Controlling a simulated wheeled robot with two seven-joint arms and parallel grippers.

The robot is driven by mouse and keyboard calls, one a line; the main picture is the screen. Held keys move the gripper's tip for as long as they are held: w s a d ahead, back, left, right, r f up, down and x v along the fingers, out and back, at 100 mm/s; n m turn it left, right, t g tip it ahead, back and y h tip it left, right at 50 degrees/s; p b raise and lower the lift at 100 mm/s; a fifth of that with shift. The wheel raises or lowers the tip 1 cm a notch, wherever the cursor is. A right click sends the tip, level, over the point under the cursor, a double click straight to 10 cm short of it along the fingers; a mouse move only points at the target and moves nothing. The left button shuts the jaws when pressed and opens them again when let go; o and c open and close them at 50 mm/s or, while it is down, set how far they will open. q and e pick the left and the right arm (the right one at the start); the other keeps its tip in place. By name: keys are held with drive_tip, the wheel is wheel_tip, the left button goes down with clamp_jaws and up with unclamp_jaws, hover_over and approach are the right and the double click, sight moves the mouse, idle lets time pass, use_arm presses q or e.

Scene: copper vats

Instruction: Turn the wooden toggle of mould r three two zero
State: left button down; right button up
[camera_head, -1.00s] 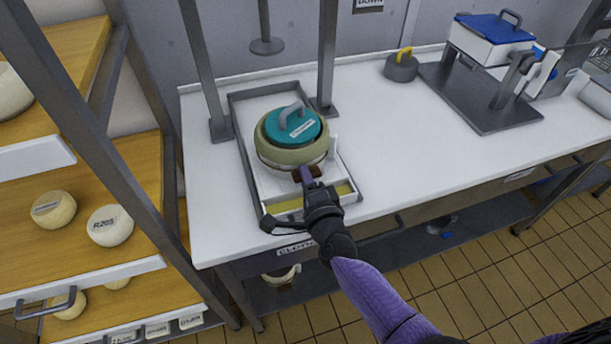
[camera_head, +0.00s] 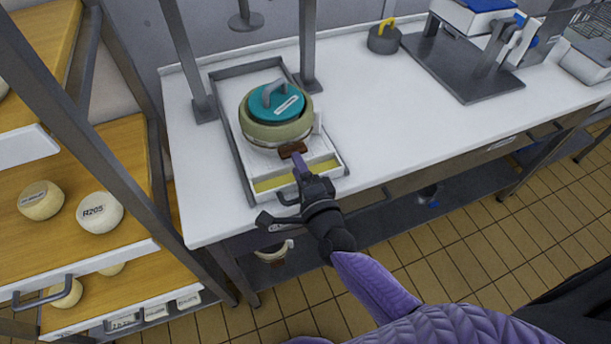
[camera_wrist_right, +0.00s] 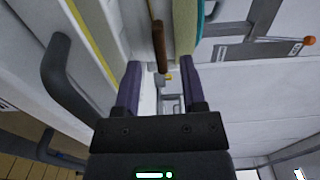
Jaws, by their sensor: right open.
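The mould (camera_head: 250,132) is a round, pale green tub with a teal lid (camera_head: 280,104) and a grey handle. It sits in a metal tray (camera_head: 228,130) on the white counter. Its brown wooden toggle (camera_head: 292,149) is on the near side, and it also shows in the right wrist view (camera_wrist_right: 158,45) as a thin upright bar. My right gripper (camera_head: 298,160) is just in front of the toggle, its purple fingers pointing at it. In the right wrist view the fingers (camera_wrist_right: 161,78) are apart with the toggle beyond their tips, between them. I cannot read the mould's label.
A shelf rack (camera_head: 105,150) with pale cheeses stands at the left. Metal posts (camera_head: 308,50) rise beside the tray. A grey weight (camera_head: 383,40) with a yellow handle and a dark stand (camera_head: 460,65) are further right. The counter (camera_head: 420,115) between is clear.

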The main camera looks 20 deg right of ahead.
drive_tip(key=s, duration=0.6)
